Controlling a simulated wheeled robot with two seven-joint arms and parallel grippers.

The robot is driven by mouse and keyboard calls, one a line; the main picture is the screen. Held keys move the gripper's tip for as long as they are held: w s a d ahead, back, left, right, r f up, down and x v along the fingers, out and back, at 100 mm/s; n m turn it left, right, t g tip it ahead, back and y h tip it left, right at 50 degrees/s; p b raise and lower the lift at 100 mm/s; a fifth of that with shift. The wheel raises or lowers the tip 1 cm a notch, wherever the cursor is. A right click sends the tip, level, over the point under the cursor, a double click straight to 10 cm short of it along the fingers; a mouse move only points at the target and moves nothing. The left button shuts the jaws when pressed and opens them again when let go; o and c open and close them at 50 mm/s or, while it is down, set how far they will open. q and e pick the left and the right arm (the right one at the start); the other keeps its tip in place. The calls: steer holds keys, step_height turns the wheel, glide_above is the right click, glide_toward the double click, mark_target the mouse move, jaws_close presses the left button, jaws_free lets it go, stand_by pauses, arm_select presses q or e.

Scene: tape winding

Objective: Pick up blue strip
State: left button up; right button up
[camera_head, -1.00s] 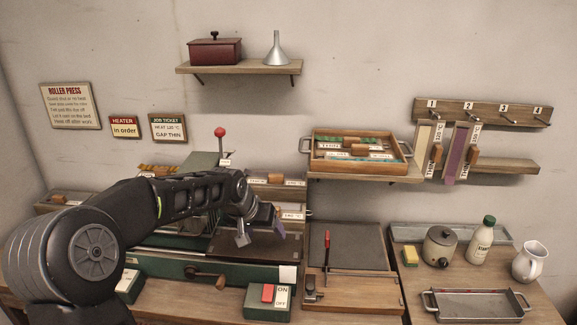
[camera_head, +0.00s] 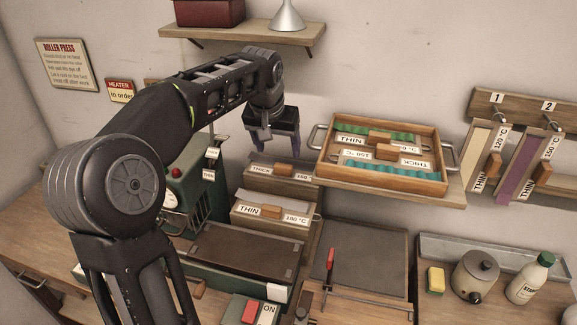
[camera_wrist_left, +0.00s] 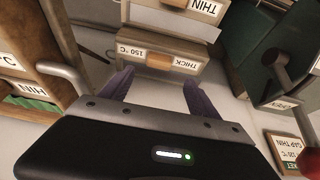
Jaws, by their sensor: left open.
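A tray (camera_head: 325,165) on the wall shelf holds two strips with wooden handles and labels. The front strip (camera_head: 380,169) is teal-blue, and its labels, THICK and 150 °C, appear upside down. The back strip (camera_head: 350,129) is green and labelled THIN. My left gripper (camera_head: 278,150) is open and empty, just left of the tray, its fingers pointing down. In the left wrist view the open fingers (camera_wrist_left: 160,90) have nothing between them but background, and the tray's corner and handle are at left. The blue strip cannot be made out there. My right gripper is not in view.
Boxes labelled THICK (camera_head: 285,172) and THIN (camera_head: 270,212) stand below the gripper. The green press (camera_head: 190,180) is to their left. Numbered hooks with hanging strips (camera_head: 520,180) are at right. The upper shelf (camera_head: 245,35) is above the arm.

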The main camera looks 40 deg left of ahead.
mark_target(283, 166)
arm_select(q)
steer(key=shift+x, duration=1.45)
steer(key=shift+w+f+p, duration=0.15)
steer(key=shift+f+p, duration=0.2)
steer(key=shift+p, duration=0.15)
steer(key=p+x, duration=0.1)
steer(key=x, duration=0.2)
steer(key=shift+d+f, duration=0.1)
steer(key=shift+f, duration=0.25)
steer(key=shift+w+f, duration=0.2)
steer(key=shift+f, duration=0.15)
steer(key=shift+c, duration=0.5)
steer(key=c, duration=1.4)
steer(key=shift+r, duration=0.1)
steer(key=shift+c, duration=0.2)
